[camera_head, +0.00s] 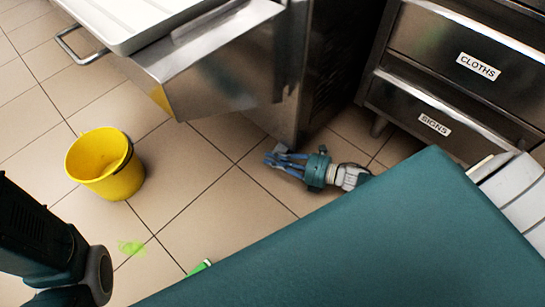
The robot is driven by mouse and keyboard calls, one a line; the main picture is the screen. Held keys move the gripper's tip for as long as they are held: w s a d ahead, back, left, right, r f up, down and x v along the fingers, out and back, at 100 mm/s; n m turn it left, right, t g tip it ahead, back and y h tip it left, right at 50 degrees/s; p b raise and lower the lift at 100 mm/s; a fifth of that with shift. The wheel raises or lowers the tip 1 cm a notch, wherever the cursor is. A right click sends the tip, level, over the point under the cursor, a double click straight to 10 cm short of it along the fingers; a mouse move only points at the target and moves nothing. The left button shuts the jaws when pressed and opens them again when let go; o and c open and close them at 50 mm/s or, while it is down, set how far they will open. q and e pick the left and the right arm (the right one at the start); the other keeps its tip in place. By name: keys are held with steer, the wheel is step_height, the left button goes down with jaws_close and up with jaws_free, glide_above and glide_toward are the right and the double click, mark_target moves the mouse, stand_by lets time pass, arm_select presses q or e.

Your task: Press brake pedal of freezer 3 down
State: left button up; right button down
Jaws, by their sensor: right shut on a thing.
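A steel freezer (308,75) stands at the top centre; no number shows on it. A small grey piece, which looks like its brake pedal (279,146), sticks out low at the freezer's bottom corner, near the floor. My right gripper (276,160) is down by the floor, its blue fingers pointing left. It is shut at the pedal, with the fingers over part of it. How far down the pedal is cannot be told. My left arm shows at the lower left, but its gripper is out of view.
A yellow bucket (104,165) stands on the tiled floor at left. A steel shelf (215,65) bearing a white tray (125,37) juts out above. Drawers marked CLOTHS (460,45) and SIGNS (440,105) stand at right. A green smear (131,248) marks the floor.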

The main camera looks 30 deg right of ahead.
steer(key=shift+d+f, duration=0.1)
steer(key=shift+d, duration=0.05)
steer(key=c, duration=1.8)
jaws_free()
steer(key=v, duration=1.2)
